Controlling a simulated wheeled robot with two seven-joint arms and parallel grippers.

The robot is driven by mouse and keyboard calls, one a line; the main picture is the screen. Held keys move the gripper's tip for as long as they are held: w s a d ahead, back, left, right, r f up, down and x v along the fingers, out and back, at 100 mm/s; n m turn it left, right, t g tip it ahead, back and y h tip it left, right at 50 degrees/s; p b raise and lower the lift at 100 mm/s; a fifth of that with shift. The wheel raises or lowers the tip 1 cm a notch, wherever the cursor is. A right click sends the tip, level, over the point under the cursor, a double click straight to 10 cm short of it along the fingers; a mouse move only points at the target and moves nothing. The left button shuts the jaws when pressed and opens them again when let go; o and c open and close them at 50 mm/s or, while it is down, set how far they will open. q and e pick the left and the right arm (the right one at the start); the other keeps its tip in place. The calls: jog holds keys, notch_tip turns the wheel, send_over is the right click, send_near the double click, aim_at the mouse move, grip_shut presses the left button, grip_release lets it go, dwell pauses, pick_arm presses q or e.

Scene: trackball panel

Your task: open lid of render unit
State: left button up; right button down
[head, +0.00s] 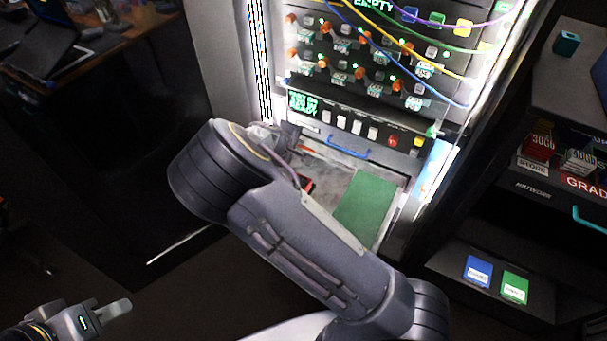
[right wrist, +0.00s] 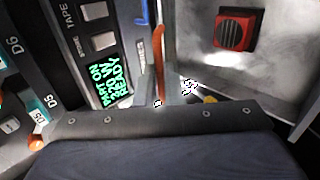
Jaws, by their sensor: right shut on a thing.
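The render unit looks to be the rack unit with a green-text display (head: 303,103), a row of keys and a blue handle (head: 347,149) on its front edge. Below it is an open grey bay with a green mat (head: 368,205). In the right wrist view the display (right wrist: 107,80) is at left and an orange-red bar (right wrist: 158,60) runs down to my gripper. My right gripper (right wrist: 182,100) is at the bay's left side, shut, apparently on that bar; its fingers are mostly hidden. My left gripper (head: 105,312) is low at left, away from the rack; its opening is unclear.
A red block (right wrist: 237,30) lies in the bay. Cables hang across the upper rack panel (head: 375,60). A dark shelf (head: 480,255) with blue and green cards stands at right, and a desk (head: 80,60) at far left. My right arm covers much of the rack's lower left.

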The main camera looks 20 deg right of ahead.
jog(key=shift+d+r, duration=0.1)
jog(key=shift+w+d+r+p, duration=0.45)
jog(key=shift+w+d+r, duration=0.35)
jog(key=shift+d, duration=0.2)
jog(key=shift+w, duration=0.1)
jog(key=shift+w+d+r+p, duration=0.2)
jog(key=shift+w+d+r, duration=0.1)
jog(key=shift+w+d, duration=0.25)
jog(key=shift+w+d+r+p, duration=0.15)
jog(key=shift+w+d+r, duration=0.15)
jog(key=shift+d, duration=0.4)
jog(key=shift+w+d+r, duration=0.2)
jog(key=shift+w+d, duration=0.3)
jog(key=shift+d, duration=0.1)
jog(key=shift+w+d+r, duration=0.15)
jog(key=shift+w+d, duration=0.35)
jog(key=shift+d, duration=0.05)
